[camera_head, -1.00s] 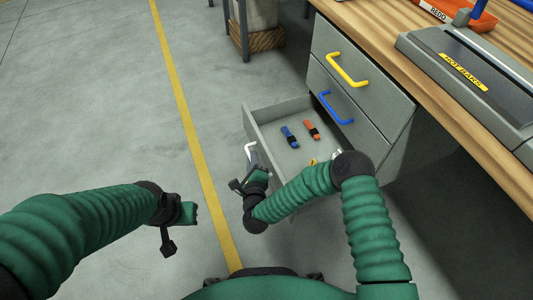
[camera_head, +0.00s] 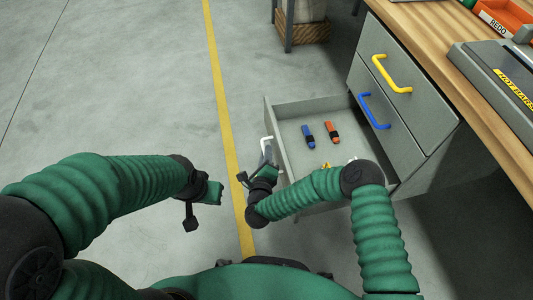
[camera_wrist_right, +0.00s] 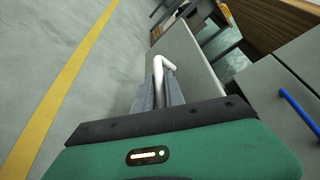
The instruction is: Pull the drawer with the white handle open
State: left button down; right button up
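The bottom drawer (camera_head: 302,108) of the grey cabinet stands well out, with its inside showing. Its white handle (camera_head: 265,143) is on the drawer's front, partly hidden by my right gripper (camera_head: 263,164). In the right wrist view the white handle (camera_wrist_right: 158,72) runs between the grey fingers of my right gripper (camera_wrist_right: 164,95), which are closed around it. My left gripper (camera_head: 205,191) hangs over the floor to the left, apart from the drawer; its fingers are too unclear to tell their state.
The drawer holds blue (camera_head: 307,134) and orange (camera_head: 332,132) items and something yellow. Above it are shut drawers with yellow (camera_head: 392,75) and blue (camera_head: 373,111) handles, under a wooden worktop (camera_head: 440,30). The floor left of the yellow line (camera_head: 222,100) is clear.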

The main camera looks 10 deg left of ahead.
jog(key=o, duration=0.4)
jog(key=shift+f, duration=0.15)
jog(key=shift+c, duration=0.2)
jog(key=shift+s+r, duration=0.25)
jog(key=p+v, duration=1.1)
jog(key=v, duration=0.5)
jog(key=shift+s+p, duration=0.2)
jog(key=shift+p, duration=0.2)
jog(key=shift+f, duration=0.2)
